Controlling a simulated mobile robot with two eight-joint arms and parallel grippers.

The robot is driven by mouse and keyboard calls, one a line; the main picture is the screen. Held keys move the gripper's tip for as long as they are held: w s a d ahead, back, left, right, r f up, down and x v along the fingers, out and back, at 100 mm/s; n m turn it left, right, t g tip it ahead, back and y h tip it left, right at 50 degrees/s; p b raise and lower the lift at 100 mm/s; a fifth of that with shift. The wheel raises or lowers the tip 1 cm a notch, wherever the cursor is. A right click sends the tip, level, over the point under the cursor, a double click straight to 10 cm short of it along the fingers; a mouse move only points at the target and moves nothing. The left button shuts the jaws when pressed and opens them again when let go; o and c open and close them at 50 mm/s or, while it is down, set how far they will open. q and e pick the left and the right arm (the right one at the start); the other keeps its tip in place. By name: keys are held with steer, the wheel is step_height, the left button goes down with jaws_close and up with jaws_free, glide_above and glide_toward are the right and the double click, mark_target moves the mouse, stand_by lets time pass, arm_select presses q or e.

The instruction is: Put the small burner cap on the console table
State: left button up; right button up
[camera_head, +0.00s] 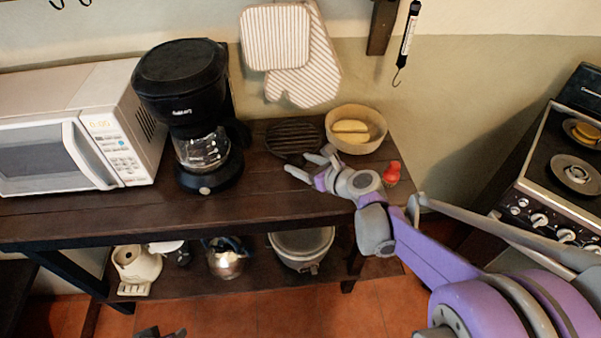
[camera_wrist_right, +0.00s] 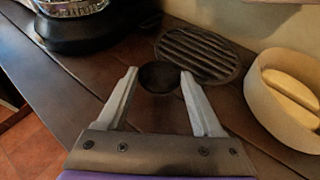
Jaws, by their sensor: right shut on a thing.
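The small burner cap, a dark round disc (camera_wrist_right: 158,77), is between the fingertips of my right gripper (camera_wrist_right: 159,84) in the right wrist view. The gripper is shut on it. In the head view my right gripper (camera_head: 308,164) is over the right part of the dark wooden console table (camera_head: 255,200), in front of a ribbed black grill plate. I cannot make the cap out clearly there, against the dark wood. Whether it touches the tabletop or is just above it, I cannot tell.
The black grill plate (camera_head: 294,136) and a bowl with yellow things (camera_head: 371,117) stand behind the gripper. A red item (camera_head: 391,173) is at the right edge. A coffee maker (camera_head: 183,80) and microwave (camera_head: 70,130) fill the left. A stove (camera_head: 560,170) is far right.

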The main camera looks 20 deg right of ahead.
steer(key=shift+f+b, duration=0.3)
steer(key=shift+f, duration=1.45)
steer(key=shift+f, duration=0.1)
steer(key=o, duration=1.4)
steer(key=shift+c, duration=0.2)
